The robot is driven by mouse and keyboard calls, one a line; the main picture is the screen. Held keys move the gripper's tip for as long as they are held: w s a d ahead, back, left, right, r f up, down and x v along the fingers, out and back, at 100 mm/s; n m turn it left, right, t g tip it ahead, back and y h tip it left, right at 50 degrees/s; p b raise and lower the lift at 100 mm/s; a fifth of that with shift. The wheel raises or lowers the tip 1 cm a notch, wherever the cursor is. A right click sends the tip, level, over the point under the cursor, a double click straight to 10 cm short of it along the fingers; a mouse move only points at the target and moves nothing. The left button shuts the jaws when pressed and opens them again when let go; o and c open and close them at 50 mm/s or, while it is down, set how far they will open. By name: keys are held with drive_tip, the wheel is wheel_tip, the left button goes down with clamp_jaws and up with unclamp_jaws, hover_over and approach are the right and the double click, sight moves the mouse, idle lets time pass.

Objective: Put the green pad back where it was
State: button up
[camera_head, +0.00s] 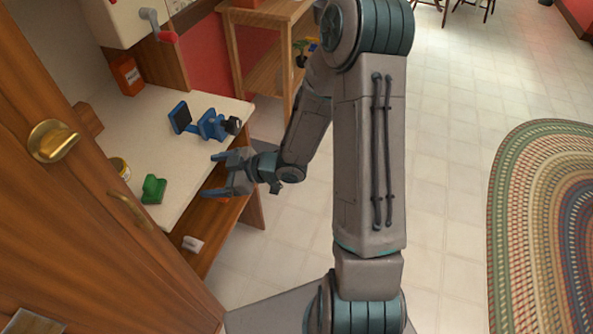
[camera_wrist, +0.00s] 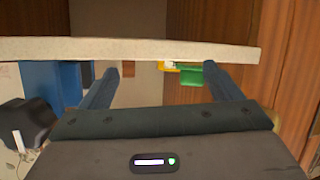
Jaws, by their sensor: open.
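The green pad (camera_head: 153,189) sits on the pale counter near its front edge, close to the wooden door. In the wrist view a green thing (camera_wrist: 191,76), likely the pad, shows beside the right finger, partly hidden by the pale counter slab. My gripper (camera_head: 209,175) is open and empty, just off the counter's front edge, to the right of the pad and apart from it. The gripper also shows in the wrist view (camera_wrist: 161,80), its two fingers spread with nothing between them.
A blue device (camera_head: 210,125) stands on the counter (camera_head: 150,130) behind my gripper. A yellow-rimmed container (camera_head: 120,167) is beside the pad. A red box (camera_head: 127,75) stands at the back. A white object (camera_head: 193,243) lies on the shelf below. The wooden door (camera_head: 90,220) closes off the left.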

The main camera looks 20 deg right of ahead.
drive_tip(key=d+r+m+t+h, duration=0.1)
drive_tip(key=d+r+m+h, duration=0.3)
drive_tip(key=d+h, duration=0.3)
drive_tip(key=d+r+m+h, duration=0.35)
drive_tip(key=d+h, duration=0.25)
drive_tip(key=d, duration=0.3)
drive_tip(key=s+r+m+g, duration=0.2)
drive_tip(key=s+r+m, duration=0.1)
drive_tip(key=s, duration=0.6)
drive_tip(key=s+r+m+g, duration=0.2)
drive_tip(key=s+r, duration=0.3)
drive_tip(key=s, duration=0.5)
drive_tip(key=shift+a+r+m+g+y, duration=0.2)
drive_tip(key=shift+m+g+y, duration=0.15)
drive_tip(key=shift+m, duration=0.4)
